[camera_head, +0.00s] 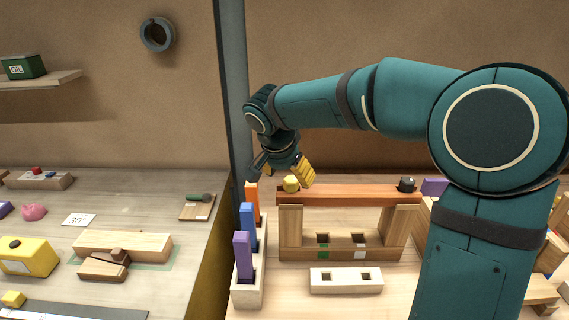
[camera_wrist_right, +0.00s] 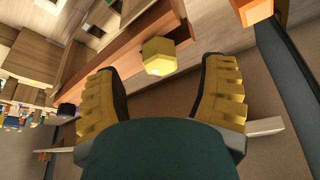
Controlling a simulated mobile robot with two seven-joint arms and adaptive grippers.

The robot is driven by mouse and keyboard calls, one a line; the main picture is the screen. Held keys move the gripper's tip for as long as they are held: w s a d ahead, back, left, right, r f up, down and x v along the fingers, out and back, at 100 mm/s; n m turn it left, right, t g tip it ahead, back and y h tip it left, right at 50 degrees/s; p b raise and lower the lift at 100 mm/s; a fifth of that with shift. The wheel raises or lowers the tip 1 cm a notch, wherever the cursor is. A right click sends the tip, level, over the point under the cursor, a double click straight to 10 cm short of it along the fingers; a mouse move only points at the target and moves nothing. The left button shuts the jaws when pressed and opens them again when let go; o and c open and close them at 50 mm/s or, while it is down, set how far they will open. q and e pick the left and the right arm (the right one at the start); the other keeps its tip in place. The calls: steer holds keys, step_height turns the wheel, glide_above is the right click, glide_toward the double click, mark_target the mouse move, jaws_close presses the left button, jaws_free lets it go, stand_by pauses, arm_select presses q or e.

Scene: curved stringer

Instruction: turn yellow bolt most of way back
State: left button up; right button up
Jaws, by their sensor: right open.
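The yellow bolt (camera_head: 291,184) stands at the left end of an orange-brown beam (camera_head: 345,194) that lies across a wooden stand. In the right wrist view the bolt (camera_wrist_right: 158,55) has a faceted yellow head and shows just beyond and between the two fingers. My left gripper is not in view.
A dark bolt (camera_head: 407,184) sits at the beam's right end. A wooden holder (camera_head: 249,290) with orange, blue and purple blocks stands left of the stand. A pale block with two holes (camera_head: 346,280) lies in front. A vertical post (camera_head: 231,90) rises behind my right wrist.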

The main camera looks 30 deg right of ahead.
steer(key=shift+x, duration=1.45)
jaws_close()
